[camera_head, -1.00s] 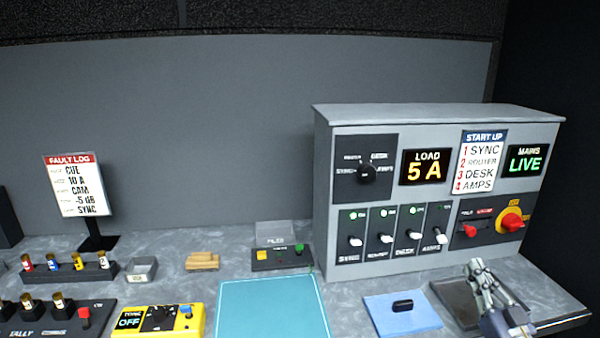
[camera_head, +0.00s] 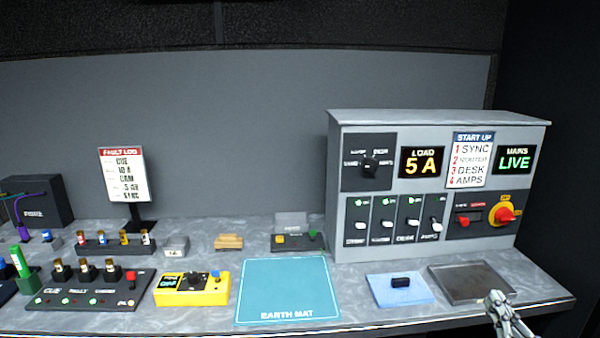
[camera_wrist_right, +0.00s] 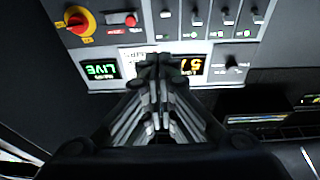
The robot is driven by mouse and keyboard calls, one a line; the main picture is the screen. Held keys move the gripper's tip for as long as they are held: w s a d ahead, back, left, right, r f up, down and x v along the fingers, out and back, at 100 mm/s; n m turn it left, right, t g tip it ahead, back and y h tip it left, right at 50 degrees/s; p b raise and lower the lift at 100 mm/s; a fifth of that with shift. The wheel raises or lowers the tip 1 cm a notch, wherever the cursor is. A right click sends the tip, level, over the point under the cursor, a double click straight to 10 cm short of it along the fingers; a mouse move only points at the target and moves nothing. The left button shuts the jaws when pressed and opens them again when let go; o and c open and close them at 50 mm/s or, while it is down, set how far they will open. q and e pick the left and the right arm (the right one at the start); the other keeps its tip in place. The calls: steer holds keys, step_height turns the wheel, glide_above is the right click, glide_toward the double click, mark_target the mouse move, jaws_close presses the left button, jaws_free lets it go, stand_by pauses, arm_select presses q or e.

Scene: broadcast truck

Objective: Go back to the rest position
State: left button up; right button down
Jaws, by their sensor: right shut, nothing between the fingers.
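My right gripper (camera_head: 496,298) is at the lower right of the head view, at the front edge of the bench beside the dark tray. It is shut and empty. In the right wrist view the shut fingers (camera_wrist_right: 158,62) point toward the grey power panel, which appears upside down there. The panel (camera_head: 335,185) stands at the back right of the bench; its displays read LOAD 5 A and MAINS LIVE. My right gripper is apart from the panel. My left gripper is not in view.
A dark tray (camera_head: 487,293) and a blue pad (camera_head: 410,295) with a black piece lie before the panel. A teal earth mat (camera_head: 287,285) lies mid-bench. A yellow tester (camera_head: 207,296), a fuse rack (camera_head: 113,249) and the fault log sign (camera_head: 126,178) stand at left.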

steer(key=s+f+m+g+h, duration=0.1)
steer(key=s+f+g, duration=0.1)
steer(key=f, duration=0.8)
steer(key=s+f+g+h, duration=0.1)
steer(key=s+f+g, duration=0.15)
steer(key=f, duration=0.85)
steer(key=s+a+f+g, duration=0.3)
steer(key=s+f, duration=0.3)
steer(key=f, duration=0.5)
steer(key=s+a+f+g, duration=0.25)
steer(key=s+f, duration=0.35)
steer(key=f, duration=0.4)
steer(key=s+a+f+n+g, duration=0.1)
steer(key=s+a+f+g, duration=0.2)
steer(key=s, duration=0.8)
steer(key=s+a+f+n+g, duration=0.1)
steer(key=s+a+f+g, duration=0.2)
steer(key=s+a+f, duration=0.4)
steer(key=s+a+f+n+g+y, duration=0.1)
steer(key=s+a+f+g, duration=0.3)
steer(key=s+f, duration=0.5)
steer(key=s, duration=0.8)
steer(key=shift+s+a+f, duration=0.15)
steer(key=shift+a+f, duration=0.1)
steer(key=shift+a, duration=0.15)
